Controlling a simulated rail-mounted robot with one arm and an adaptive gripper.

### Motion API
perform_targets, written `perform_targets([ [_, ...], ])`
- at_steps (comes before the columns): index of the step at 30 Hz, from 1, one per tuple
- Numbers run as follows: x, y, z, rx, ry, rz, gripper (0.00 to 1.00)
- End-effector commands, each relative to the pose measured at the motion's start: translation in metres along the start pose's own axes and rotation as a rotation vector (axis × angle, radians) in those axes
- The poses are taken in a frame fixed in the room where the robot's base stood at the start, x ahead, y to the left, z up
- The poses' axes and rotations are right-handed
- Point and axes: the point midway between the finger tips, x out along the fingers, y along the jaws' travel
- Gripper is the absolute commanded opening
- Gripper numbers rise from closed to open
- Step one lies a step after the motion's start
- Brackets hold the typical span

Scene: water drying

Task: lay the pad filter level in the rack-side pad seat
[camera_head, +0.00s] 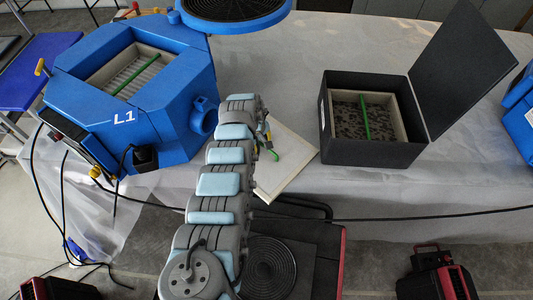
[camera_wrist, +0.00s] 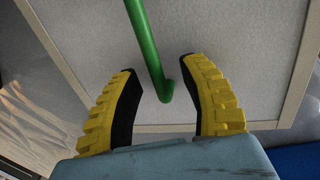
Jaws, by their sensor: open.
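A pale framed pad filter (camera_head: 292,167) lies below my gripper at the table's front edge, turned like a diamond; I cannot tell whether it is level. Its green handle (camera_head: 274,153) shows beside my gripper (camera_head: 266,143). In the wrist view, the green handle (camera_wrist: 146,40) runs between the two yellow-ribbed fingers of my gripper (camera_wrist: 160,66), with gaps on both sides. The fingers are open. The pad's surface (camera_wrist: 90,35) fills much of that view. My arm hides part of the pad in the head view. I cannot tell which place is the rack-side seat.
A blue housing marked L1 (camera_head: 158,113) at left holds a pale framed pad with a green bar. A black box (camera_head: 375,157) at right, lid open, holds a dark speckled pad with a green bar. A round blue lid (camera_head: 278,21) is raised behind. Clear table lies between.

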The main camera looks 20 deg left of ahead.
Motion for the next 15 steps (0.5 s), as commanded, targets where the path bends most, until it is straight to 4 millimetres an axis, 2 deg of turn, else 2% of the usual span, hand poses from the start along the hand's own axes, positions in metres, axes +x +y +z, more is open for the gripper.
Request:
perform_targets([
  [3, 0.0, 0.0001, 0.0002, 0.0, 0.0, 0.0, 0.43],
  [4, 0.0, 0.0, 0.0002, 0.0, 0.0, 0.0, 0.38],
  [8, 0.0001, 0.0, 0.0003, 0.001, 0.0, 0.0, 0.01],
  [15, 0.0, 0.0, 0.0004, 0.001, 0.0, 0.0, 0.0],
])
